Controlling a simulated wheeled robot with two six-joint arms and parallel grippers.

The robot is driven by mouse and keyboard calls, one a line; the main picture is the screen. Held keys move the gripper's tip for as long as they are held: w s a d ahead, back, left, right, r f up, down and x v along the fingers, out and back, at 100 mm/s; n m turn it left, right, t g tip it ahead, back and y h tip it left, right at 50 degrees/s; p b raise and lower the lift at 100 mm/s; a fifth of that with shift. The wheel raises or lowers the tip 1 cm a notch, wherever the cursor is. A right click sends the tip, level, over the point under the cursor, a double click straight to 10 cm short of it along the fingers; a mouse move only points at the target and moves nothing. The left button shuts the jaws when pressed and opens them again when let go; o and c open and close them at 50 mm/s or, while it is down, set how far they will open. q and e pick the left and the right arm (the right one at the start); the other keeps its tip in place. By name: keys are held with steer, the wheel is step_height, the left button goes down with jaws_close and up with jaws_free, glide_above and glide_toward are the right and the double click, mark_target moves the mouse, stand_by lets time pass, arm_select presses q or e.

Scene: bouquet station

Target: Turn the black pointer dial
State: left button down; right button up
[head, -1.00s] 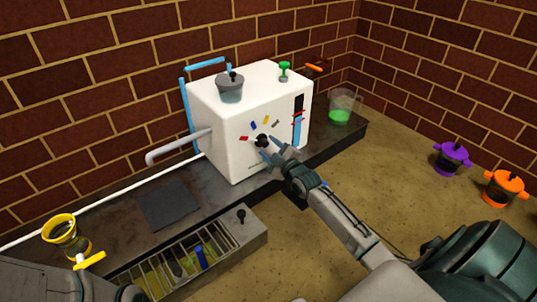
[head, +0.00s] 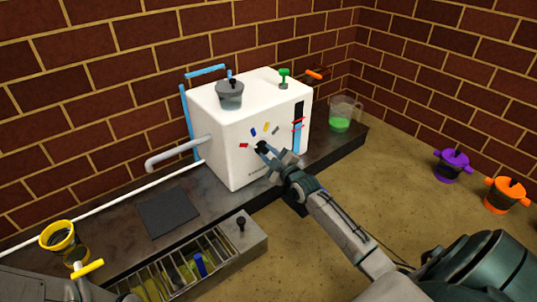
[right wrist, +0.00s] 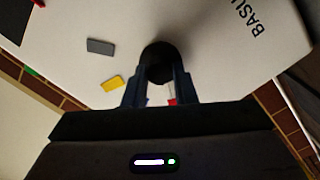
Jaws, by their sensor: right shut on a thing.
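The black pointer dial (head: 262,147) is on the front face of the white machine (head: 222,130). In the head view, red (head: 243,145), blue (head: 253,132), yellow (head: 266,127) and grey (head: 275,131) marks lie in an arc around it. My right gripper (head: 272,156) is at the dial, its fingers shut on it from both sides. In the right wrist view the dial (right wrist: 157,62) shows as a dark round knob between the fingertips. The fingers partly cover it, and I cannot tell which mark it points to.
A lidded grey pot (head: 230,95) and a green knob (head: 284,77) top the machine. A jug of green liquid (head: 340,118) stands to its right. A dark mat (head: 168,212) and a slotted metal tray (head: 250,228) are in front. Purple (head: 452,165) and orange (head: 507,194) pots stand at right.

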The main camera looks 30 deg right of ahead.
steer(key=m, duration=0.3)
steer(key=shift+r+p, duration=0.1)
steer(key=shift+p, duration=0.25)
steer(key=shift+m+g, duration=0.3)
steer(key=shift+m, duration=1.7)
steer(key=shift+p, duration=0.3)
steer(key=o, duration=1)
